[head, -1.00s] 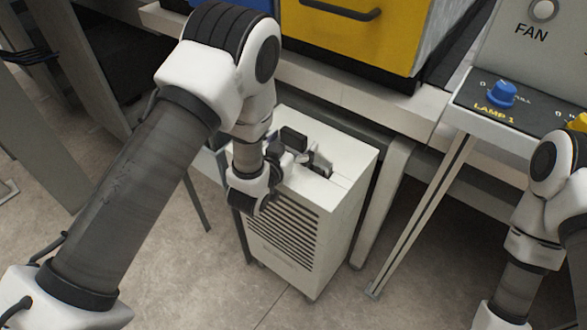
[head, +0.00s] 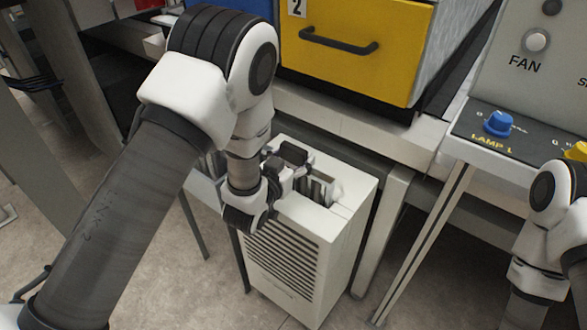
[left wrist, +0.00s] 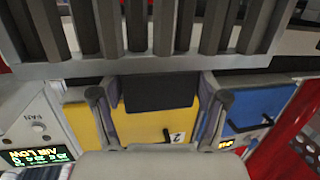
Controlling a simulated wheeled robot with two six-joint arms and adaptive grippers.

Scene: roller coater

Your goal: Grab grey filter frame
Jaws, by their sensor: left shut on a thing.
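The grey filter frame (head: 318,188) has upright slats and stands partly out of the slot in the top of a white floor unit (head: 352,190). Its lower part is hidden inside the unit. In the left wrist view the frame (left wrist: 160,68) spans the top of the picture. My left gripper (head: 296,172) is at the top of the unit, shut on the frame. In the left wrist view the gripper (left wrist: 160,90) has its two fingers apart, at the frame's lower bar in the picture. My right arm shows at the right edge of the head view, but its gripper is out of view.
A control panel with a blue LAMP 1 knob (head: 498,123) is at right. Table legs (head: 385,225) stand close beside the unit.

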